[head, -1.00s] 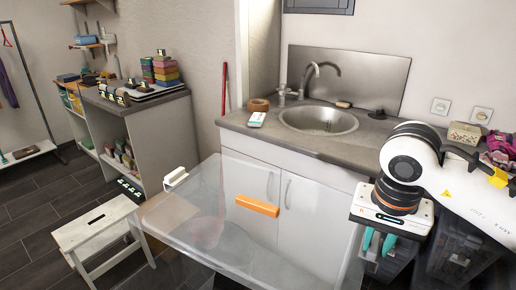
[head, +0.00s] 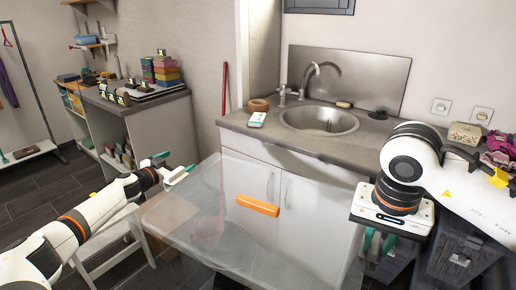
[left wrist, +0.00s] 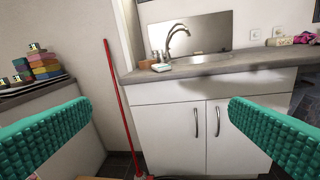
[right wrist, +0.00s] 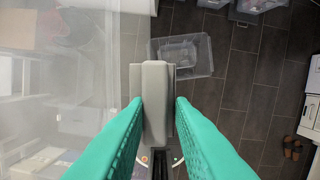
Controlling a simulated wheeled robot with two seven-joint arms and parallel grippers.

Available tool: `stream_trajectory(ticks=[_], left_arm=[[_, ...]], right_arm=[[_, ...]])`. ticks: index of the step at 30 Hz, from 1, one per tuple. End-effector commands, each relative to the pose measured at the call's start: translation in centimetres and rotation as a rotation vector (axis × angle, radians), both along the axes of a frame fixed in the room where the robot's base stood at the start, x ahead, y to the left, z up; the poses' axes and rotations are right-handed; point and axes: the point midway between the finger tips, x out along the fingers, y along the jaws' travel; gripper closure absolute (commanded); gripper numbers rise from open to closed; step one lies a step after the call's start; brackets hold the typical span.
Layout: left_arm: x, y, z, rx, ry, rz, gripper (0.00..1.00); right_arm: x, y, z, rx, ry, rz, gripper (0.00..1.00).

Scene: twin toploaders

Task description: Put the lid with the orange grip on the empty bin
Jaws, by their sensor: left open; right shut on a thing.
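The lid is a large see-through sheet (head: 235,240) with an orange grip (head: 257,205) in its middle, held level in front of the cabinet. A white end handle (head: 174,177) is at its far left corner. My left gripper (head: 176,163) is open beside that handle; no handle shows between its fingers in the left wrist view (left wrist: 160,130). My right gripper (head: 378,243) is shut on a grey handle (right wrist: 156,100) at the lid's right side.
A counter with a sink (head: 320,121) stands behind the lid. A white step stool (head: 110,245) is at the left, partly behind my left arm. Dark bins (head: 465,255) stand under my right arm. A red broom (left wrist: 117,100) leans by the cabinet. Floor is open around the clear bin.

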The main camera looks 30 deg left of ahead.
Motion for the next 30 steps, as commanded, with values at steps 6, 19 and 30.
stream_trajectory(ticks=[6, 19, 30], left_arm=[[2.5, -8.4, 10.0, 0.119, -0.122, -0.327, 0.0], [-0.6, -32.6, 17.6, 0.679, -0.287, -1.187, 0.0], [-10.2, -41.5, 19.5, 1.512, -0.213, -1.945, 0.0]], right_arm=[[0.0, 0.0, 0.1, 0.002, -0.001, 0.0, 1.0], [0.0, 0.0, 0.1, 0.002, -0.001, 0.0, 1.0], [0.0, 0.0, 0.1, 0.002, -0.001, 0.0, 1.0]])
